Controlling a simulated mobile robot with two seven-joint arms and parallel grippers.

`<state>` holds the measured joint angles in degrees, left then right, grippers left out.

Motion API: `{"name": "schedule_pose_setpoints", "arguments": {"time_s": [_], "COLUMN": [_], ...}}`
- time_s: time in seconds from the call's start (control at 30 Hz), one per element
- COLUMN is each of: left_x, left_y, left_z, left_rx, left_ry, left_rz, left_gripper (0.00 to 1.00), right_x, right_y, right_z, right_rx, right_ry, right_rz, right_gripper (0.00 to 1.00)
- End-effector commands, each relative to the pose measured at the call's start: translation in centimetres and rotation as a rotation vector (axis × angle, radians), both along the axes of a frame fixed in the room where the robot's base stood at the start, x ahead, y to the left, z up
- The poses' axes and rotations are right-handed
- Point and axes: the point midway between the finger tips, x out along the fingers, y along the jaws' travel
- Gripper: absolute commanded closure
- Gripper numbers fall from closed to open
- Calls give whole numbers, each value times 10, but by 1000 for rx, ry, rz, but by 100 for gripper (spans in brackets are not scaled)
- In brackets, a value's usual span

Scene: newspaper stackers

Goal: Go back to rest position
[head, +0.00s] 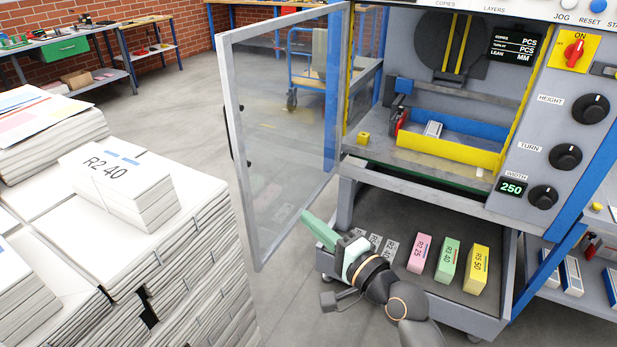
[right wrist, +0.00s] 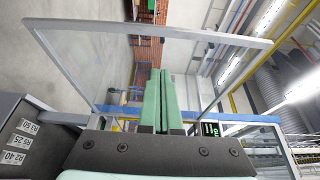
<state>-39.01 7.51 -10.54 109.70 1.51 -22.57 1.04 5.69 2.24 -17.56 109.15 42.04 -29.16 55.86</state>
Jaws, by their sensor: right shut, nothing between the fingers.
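My right gripper (head: 321,231) reaches in from the bottom of the head view, its green fingers in front of the lower corner of the open glass door (head: 285,130). The fingers are together with nothing between them. In the right wrist view the shut green fingers (right wrist: 160,100) point toward the framed glass door (right wrist: 130,65). I cannot tell whether they touch the door. My left gripper is not in view.
The stacker machine (head: 440,170) stands at the right with knobs and a red switch. Below it a shelf holds pink (head: 419,253), green (head: 447,261) and yellow (head: 476,269) blocks. Paper stacks (head: 140,235) fill the left, including a bundle marked R2 40 (head: 118,185).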

Motion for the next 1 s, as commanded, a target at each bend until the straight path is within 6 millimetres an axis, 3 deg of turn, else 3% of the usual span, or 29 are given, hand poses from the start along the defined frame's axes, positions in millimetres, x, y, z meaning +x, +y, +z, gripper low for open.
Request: {"name": "schedule_pose_setpoints", "arguments": {"time_s": [0.07,0.17,0.27,0.4,0.5,0.6,0.7,0.8,1.0], "left_x": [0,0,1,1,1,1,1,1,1], "left_y": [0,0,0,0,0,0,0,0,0], "left_z": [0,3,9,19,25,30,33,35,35], "left_rx": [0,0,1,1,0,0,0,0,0], "left_ry": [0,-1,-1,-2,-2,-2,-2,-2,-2], "left_rz": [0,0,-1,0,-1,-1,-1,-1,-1], "left_gripper": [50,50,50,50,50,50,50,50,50], "right_x": [-1,-6,-23,-72,-118,-164,-202,-225,-237], "right_y": [-1,-8,-26,-61,-88,-110,-127,-137,-142], "right_z": [-3,-22,-65,-145,-194,-229,-252,-263,-269], "right_rx": [-9,-79,-253,-639,-928,-1175,-1358,-1469,-1528], "right_ry": [1,3,3,1,-8,-23,-43,-61,-76], "right_rz": [-3,-25,-64,-77,-26,58,146,212,250], "right_gripper": [100,100,100,100,100,100,100,100,100]}}
